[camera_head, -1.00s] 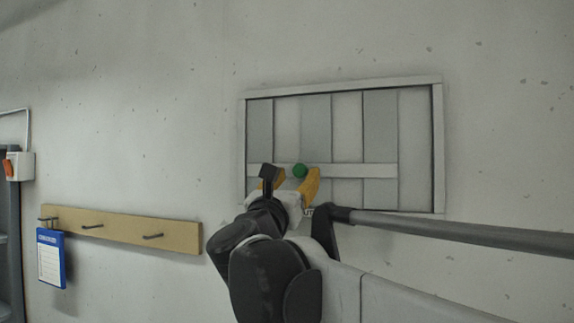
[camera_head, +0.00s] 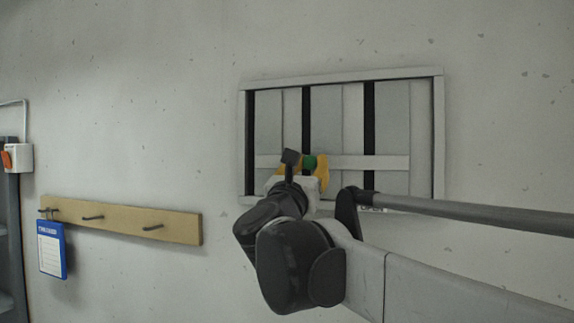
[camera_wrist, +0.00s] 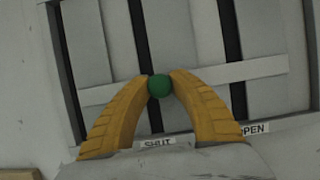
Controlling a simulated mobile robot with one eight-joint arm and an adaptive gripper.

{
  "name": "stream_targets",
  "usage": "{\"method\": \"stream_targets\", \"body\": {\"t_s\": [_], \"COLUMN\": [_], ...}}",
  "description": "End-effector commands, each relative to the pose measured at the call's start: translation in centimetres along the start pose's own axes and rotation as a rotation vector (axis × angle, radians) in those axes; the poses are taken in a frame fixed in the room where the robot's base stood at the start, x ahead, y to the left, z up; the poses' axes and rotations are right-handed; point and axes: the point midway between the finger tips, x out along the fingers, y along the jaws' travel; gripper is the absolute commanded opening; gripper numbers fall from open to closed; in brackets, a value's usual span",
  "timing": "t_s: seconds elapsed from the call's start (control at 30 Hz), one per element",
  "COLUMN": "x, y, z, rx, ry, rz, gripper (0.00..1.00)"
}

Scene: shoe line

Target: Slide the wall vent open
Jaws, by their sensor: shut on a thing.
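The wall vent (camera_head: 338,72) is a framed panel of grey vertical slats with dark gaps showing between some of them. A pale horizontal bar (camera_head: 375,162) crosses the slats and carries a green knob (camera_head: 309,162). My gripper (camera_head: 312,172) has its yellow fingers shut on the knob. In the wrist view the green knob (camera_wrist: 159,86) sits between the two fingertips. A SHUT label (camera_wrist: 158,143) is below the knob, and an OPEN label (camera_wrist: 254,128) is further right. Part of the lower vent frame is hidden by my arm in the head view.
A wooden rail (camera_head: 120,219) with several dark hooks is on the wall at left. A blue-edged time card (camera_head: 52,250) hangs from it. A white switch box (camera_head: 18,157) is at the far left. The wall around the vent is otherwise bare.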

Motion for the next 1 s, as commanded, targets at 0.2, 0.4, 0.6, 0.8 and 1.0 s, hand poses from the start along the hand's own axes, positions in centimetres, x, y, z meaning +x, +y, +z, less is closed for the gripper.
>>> {"method": "stream_targets", "body": {"t_s": [0.2,0.4,0.6,0.8,1.0], "x": [0.0,0.0,0.0,0.0,-0.5], "y": [-4.1,-4.6,-4.6,-4.5,-4.4], "z": [-0.1,-0.1,-0.1,-0.1,-0.1], "rx": [-0.001,0.0,0.0,0.0,0.0], "ry": [0.0,0.001,0.001,0.001,0.001], "rz": [-0.003,-0.002,-0.003,-0.002,0.0], "gripper": [0.0,0.0,0.4,0.49,0.49]}}
